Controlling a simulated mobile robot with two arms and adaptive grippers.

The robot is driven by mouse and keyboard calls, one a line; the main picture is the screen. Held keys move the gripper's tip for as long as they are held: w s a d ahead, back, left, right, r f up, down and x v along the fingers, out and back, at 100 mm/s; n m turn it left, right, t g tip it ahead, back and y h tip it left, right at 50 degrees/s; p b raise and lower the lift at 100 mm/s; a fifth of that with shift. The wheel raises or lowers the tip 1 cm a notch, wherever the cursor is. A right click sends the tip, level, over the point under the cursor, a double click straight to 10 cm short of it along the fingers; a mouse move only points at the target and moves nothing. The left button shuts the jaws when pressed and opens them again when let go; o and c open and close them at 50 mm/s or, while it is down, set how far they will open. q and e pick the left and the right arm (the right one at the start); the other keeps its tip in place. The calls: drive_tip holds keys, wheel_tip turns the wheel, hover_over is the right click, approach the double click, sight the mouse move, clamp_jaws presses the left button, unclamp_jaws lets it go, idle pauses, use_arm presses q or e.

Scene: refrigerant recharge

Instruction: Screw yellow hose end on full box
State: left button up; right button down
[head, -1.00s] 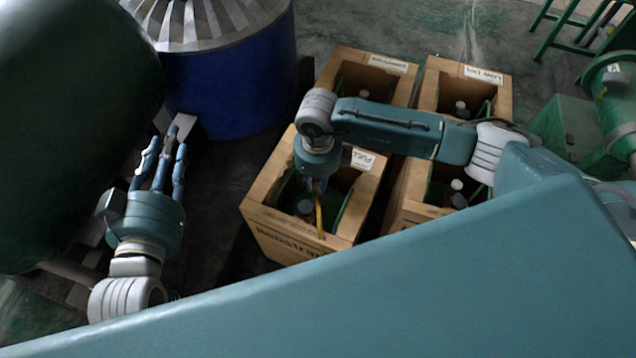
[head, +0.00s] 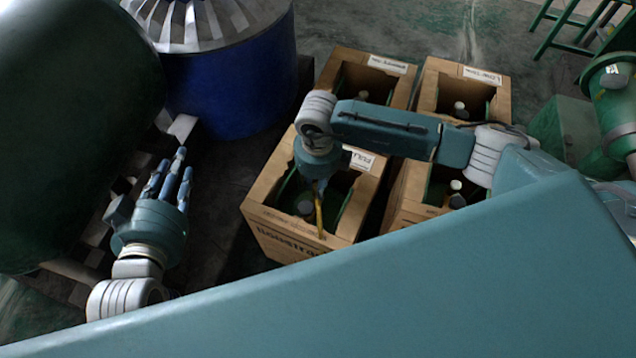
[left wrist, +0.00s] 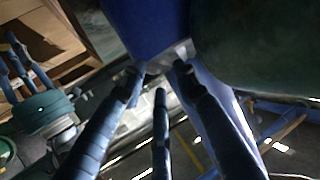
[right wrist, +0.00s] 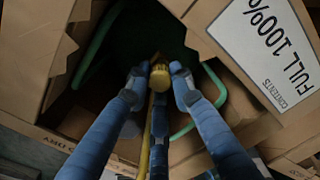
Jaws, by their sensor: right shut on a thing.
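The full box (head: 280,232) is an open cardboard box at front left of the group, with a white label reading FULL. Its label (right wrist: 268,45) fills the upper right of the right wrist view. My right gripper (head: 316,186) reaches down into this box. It is shut on the yellow hose end (right wrist: 160,76), with fingers on both sides of it. The yellow hose (head: 319,215) hangs below the gripper. Whether the end touches the container inside is hidden. My left gripper (head: 174,172) is open and empty, left of the box; its fingers (left wrist: 157,85) stand apart.
Three other cardboard boxes stand beside and behind: back left (head: 398,94), back right (head: 507,100), front right (head: 405,200). A blue drum (head: 235,85) stands behind my left gripper. A large dark green tank (head: 70,110) is at left. Dark floor is clear between left gripper and full box.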

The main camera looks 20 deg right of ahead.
drive_tip(key=shift+m, duration=0.4)
drive_tip(key=shift+s+f+m+p, duration=0.1)
drive_tip(key=shift+m+p, duration=0.3)
drive_tip(key=shift+m, duration=0.1)
use_arm(q)
drive_tip(key=s+f, duration=0.1)
drive_tip(key=a+f+g, duration=0.1)
drive_tip(key=f, duration=0.1)
drive_tip(key=s+f+g, duration=0.1)
drive_tip(key=shift+s+a+f+y, duration=0.2)
drive_tip(key=shift+s+y, duration=0.15)
drive_tip(key=shift+y, duration=0.05)
drive_tip(key=shift+s, duration=0.1)
use_arm(e)
drive_tip(key=shift+m+p, duration=0.3)
drive_tip(key=shift+m, duration=0.3)
drive_tip(key=shift+m+p, duration=0.3)
drive_tip(key=shift+m, duration=0.3)
use_arm(q)
drive_tip(key=s+a+f+g+y, duration=0.1)
drive_tip(key=s+a+f+g, duration=0.2)
drive_tip(key=s+f+g, duration=0.2)
drive_tip(key=shift+s+f+p, duration=0.35)
drive_tip(key=shift+s+f, duration=0.4)
drive_tip(key=shift+s, duration=1)
use_arm(e)
drive_tip(key=shift+m, duration=0.6)
